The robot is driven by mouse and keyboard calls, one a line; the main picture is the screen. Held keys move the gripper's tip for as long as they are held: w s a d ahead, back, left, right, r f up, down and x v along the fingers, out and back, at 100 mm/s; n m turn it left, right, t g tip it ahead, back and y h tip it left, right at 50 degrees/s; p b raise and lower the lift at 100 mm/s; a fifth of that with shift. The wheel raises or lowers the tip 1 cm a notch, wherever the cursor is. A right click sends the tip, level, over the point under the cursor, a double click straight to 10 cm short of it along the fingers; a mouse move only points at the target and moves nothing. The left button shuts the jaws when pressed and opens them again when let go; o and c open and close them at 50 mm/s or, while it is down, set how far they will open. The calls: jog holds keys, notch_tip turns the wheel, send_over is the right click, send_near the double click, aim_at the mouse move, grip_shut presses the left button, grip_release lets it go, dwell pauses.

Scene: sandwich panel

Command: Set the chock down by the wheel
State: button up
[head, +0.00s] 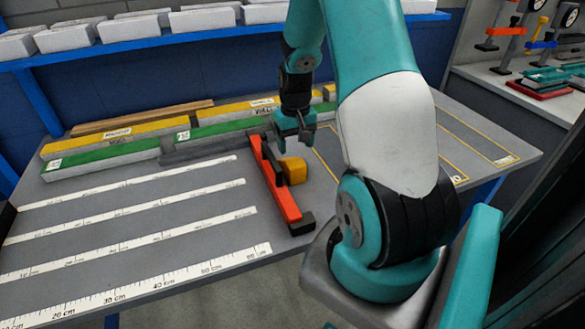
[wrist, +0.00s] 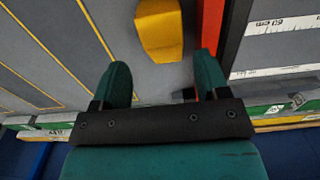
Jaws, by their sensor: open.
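A yellow-orange block (head: 294,171), which may be the chock, rests on the grey table against or close beside a red-orange bar (head: 274,184) with dark ends. In the wrist view the block (wrist: 160,30) lies just beyond my open fingertips, with the bar (wrist: 211,30) to its right. My gripper (head: 294,141) is open and empty, behind the block in the head view. In the wrist view its two green fingers (wrist: 161,68) are apart with bare table between them. I see no wheel that I can make out in either view.
White measuring strips (head: 130,215) run along the left of the table (head: 200,224). Yellow and green labelled bars (head: 115,140) line its back edge. Yellow outlines mark the clear right side. A blue shelf with grey-white boxes (head: 205,18) stands behind.

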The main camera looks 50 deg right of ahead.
aim_at(294, 161)
notch_tip(294, 161, down, 9)
jog(key=shift+w+r+p, duration=0.15)
jog(key=shift+p, duration=0.3)
jog(key=shift+r, duration=0.1)
jog(key=c, duration=1)
